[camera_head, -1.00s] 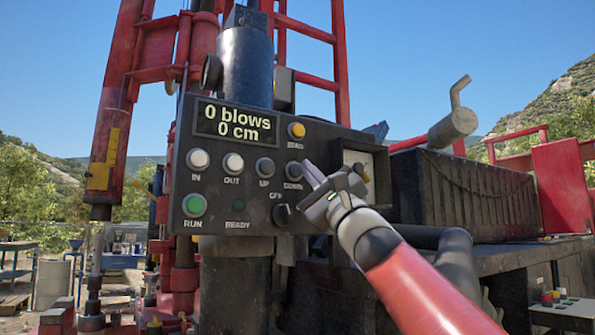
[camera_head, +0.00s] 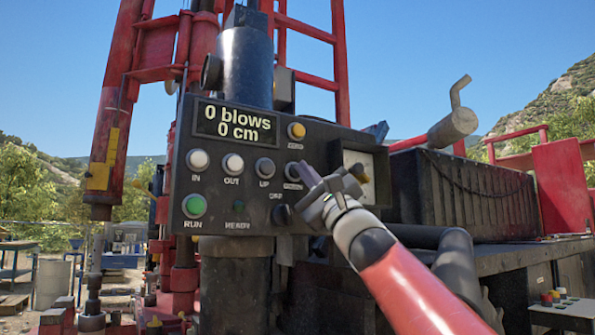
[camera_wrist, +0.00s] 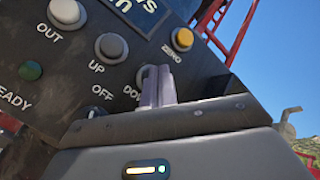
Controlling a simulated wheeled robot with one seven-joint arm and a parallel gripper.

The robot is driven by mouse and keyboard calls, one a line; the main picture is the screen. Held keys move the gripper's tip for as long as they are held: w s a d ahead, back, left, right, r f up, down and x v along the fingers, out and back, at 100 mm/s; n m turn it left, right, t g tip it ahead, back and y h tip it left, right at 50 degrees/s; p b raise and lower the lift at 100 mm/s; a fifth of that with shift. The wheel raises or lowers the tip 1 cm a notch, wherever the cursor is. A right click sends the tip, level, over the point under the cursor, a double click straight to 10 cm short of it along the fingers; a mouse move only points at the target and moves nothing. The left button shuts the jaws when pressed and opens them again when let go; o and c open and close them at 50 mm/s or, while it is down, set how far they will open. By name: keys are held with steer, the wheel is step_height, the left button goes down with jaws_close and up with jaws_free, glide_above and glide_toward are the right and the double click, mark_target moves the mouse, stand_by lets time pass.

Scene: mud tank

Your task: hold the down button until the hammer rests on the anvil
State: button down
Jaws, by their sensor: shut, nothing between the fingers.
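In the wrist view the shut fingertips (camera_wrist: 157,82) cover most of the down button (camera_wrist: 142,74). I cannot tell whether they touch or press it. What looks like the hammer (camera_head: 104,165), a red tube with a yellow mark and a dark lower end, hangs at the left. A dark flanged piece below, seemingly the anvil (camera_head: 93,290), stands apart from it.
The display (camera_head: 235,122) reads 0 blows, 0 cm. The up button (camera_head: 265,167) is left of the down button, the yellow zero button (camera_head: 296,131) above it, and a dark knob (camera_head: 282,214) below. A gauge box (camera_head: 360,175) stands close behind my gripper.

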steer(key=shift+w+a, duration=0.2)
steer(key=shift+w, duration=0.1)
stand_by(1.9)
stand_by(1.5)
steer(key=shift+s+d+b, duration=0.55)
steer(key=shift+s, duration=0.25)
steer(key=shift+s+d+b, duration=0.65)
steer(key=shift+s+d, duration=0.05)
steer(key=shift+s, duration=0.35)
steer(key=shift+s+d+b, duration=0.65)
steer(key=shift+s+d, duration=0.05)
steer(key=shift+s, duration=0.3)
